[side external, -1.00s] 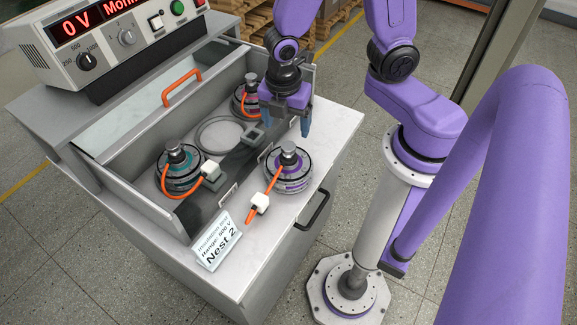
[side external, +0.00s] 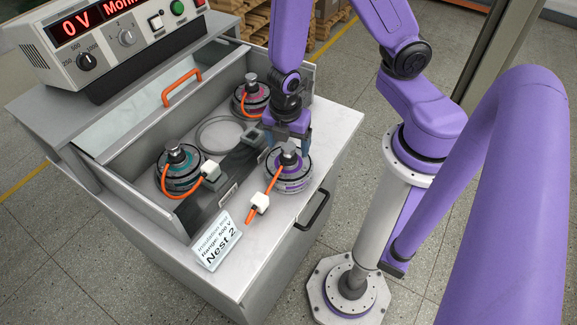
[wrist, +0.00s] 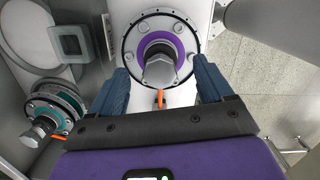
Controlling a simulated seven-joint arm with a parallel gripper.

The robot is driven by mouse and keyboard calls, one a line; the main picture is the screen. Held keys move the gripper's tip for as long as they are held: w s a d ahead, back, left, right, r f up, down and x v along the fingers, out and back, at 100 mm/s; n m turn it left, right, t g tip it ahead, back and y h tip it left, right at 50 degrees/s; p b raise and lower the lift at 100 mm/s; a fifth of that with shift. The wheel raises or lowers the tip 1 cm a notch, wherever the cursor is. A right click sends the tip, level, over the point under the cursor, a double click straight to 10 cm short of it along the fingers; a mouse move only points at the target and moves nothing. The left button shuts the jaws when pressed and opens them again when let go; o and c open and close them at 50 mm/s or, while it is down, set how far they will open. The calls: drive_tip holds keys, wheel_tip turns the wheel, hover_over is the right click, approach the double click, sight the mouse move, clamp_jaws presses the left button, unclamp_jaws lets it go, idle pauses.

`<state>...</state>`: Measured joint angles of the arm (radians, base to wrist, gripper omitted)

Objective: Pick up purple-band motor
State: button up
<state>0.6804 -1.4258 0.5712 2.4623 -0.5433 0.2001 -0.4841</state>
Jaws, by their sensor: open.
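The purple-band motor (side external: 288,173) stands upright on the cabinet's light top, outside the walled bay. It is a round dark and silver disc with a purple ring, a grey hex shaft on top and an orange cable ending in a white connector (side external: 260,203). My gripper (side external: 289,146) is right above it, jaws around the level of the shaft top. In the wrist view the open jaws (wrist: 161,85) lie to either side of the motor's shaft (wrist: 159,68), with a gap on both sides. The motor (wrist: 183,45) sits slightly ahead of the fingertips.
Inside the bay stand a teal-band motor (side external: 179,168) and a pink-band motor (side external: 250,98), with an empty ring nest (side external: 221,133) between them. A "Nest 2" sign (side external: 216,240) stands at the front. A tester showing 0 V (side external: 110,40) sits at the back left.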

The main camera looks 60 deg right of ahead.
sight(288, 161)
drive_tip(key=shift+d+f, duration=0.2)
drive_tip(key=shift+f, duration=1.65)
drive_tip(key=shift+c, duration=0.3)
drive_tip(key=shift+w, duration=0.1)
drive_tip(key=c, duration=1.4)
drive_tip(key=shift+r, duration=0.2)
